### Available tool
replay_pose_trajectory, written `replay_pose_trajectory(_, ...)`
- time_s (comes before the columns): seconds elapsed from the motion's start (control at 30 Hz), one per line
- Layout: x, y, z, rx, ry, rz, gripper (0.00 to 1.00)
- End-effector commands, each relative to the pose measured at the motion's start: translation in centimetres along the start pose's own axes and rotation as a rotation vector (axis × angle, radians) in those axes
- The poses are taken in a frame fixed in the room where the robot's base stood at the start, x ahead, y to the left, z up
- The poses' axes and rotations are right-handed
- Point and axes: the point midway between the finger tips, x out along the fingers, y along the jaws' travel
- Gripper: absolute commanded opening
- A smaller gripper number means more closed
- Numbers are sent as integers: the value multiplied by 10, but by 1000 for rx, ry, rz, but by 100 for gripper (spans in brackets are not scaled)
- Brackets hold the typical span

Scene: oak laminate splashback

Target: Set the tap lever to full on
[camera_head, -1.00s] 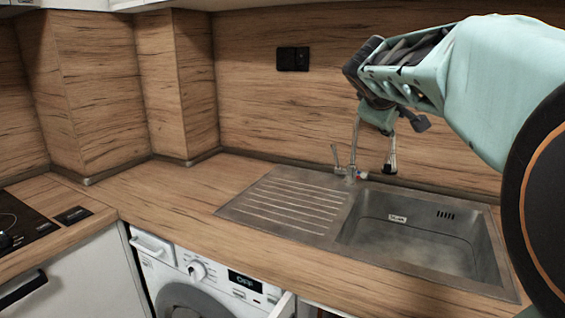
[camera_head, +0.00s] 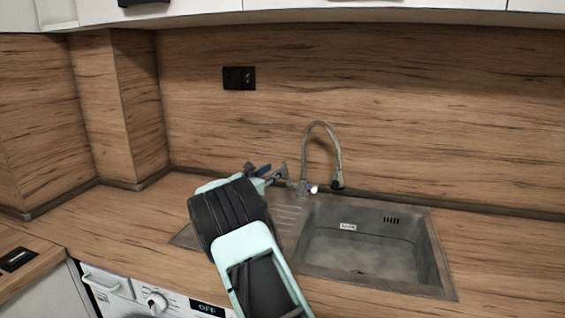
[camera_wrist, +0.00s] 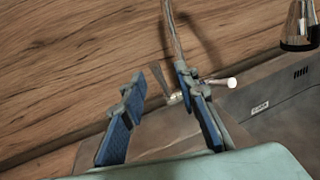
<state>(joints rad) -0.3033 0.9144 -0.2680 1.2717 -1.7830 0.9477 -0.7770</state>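The tap (camera_head: 322,128) has a tall curved spout and stands at the back of the sink, against the wood splashback. Its grey lever (camera_head: 283,172) rises on the left side of the tap base. In the wrist view the lever (camera_wrist: 160,82) appears between my gripper's two blue fingers, tilted up to the left. My gripper (camera_head: 262,170) is just left of the lever in the head view. Its fingers (camera_wrist: 159,76) are apart and hold nothing. Contact between the right finger and the tap cannot be told; that finger hides part of the tap base.
The steel sink basin (camera_head: 372,248) is to the right of my arm, and the drainboard (camera_head: 290,215) is partly hidden by it. A black socket (camera_head: 239,78) is on the splashback. Wall cabinets (camera_head: 380,14) overhang above. The left counter (camera_head: 125,215) is clear.

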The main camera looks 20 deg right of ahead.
Motion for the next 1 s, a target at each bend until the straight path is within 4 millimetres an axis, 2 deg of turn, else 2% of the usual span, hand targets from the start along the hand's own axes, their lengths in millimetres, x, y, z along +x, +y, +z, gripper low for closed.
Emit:
replay_pose_trajectory(0.13, 2, 9, -18, -72, -14, 21, 28)
replay_pose_trajectory(0.33, 13, 10, -21, -83, -18, 23, 28)
replay_pose_trajectory(0.8, 80, 11, -20, -79, -16, 23, 28)
replay_pose_trajectory(1.0, 98, 12, -20, -80, -16, 24, 28)
